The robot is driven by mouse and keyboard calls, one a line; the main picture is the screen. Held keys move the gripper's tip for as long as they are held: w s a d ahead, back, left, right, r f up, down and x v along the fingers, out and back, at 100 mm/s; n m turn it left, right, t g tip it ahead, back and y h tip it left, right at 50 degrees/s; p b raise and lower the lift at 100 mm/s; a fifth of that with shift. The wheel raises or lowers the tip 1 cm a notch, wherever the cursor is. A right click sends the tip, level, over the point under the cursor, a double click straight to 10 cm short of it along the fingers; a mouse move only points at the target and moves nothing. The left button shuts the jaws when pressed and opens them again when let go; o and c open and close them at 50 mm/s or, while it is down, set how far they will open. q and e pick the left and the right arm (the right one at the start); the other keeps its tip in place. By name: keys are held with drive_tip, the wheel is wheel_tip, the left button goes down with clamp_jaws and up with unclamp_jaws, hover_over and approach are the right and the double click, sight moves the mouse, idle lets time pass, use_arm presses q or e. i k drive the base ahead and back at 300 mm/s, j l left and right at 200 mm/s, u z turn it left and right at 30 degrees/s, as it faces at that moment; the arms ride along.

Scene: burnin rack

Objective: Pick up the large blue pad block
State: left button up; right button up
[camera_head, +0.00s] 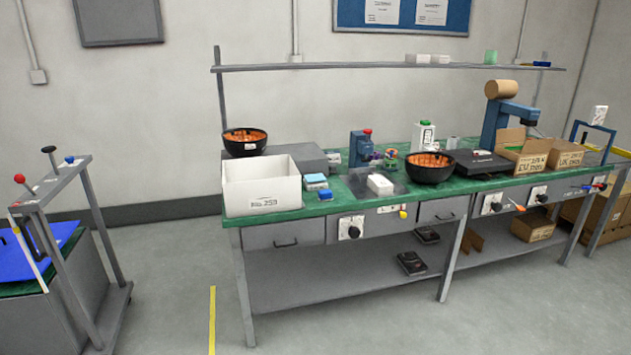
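A light blue pad block (315,179) sits near the front edge of the green-topped workbench (430,196), just right of a white bin. It looks like the larger of two blue blocks there. A smaller blue block (325,194) lies right in front of it. Whether the two touch, I cannot tell. Neither of my grippers shows in the head view.
The white bin (262,196) stands left of the blocks. A dark mat with a white box (380,184) and a black bowl (430,167) are to the right. A grey cart (75,250) stands at left. The floor in front is clear.

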sight(326, 195)
drive_tip(key=i+j+z, duration=0.15)
drive_tip(key=z, duration=0.25)
drive_tip(key=i+j+z, duration=0.2)
drive_tip(key=z, duration=0.25)
drive_tip(key=i+j, duration=0.05)
drive_tip(key=i, duration=0.05)
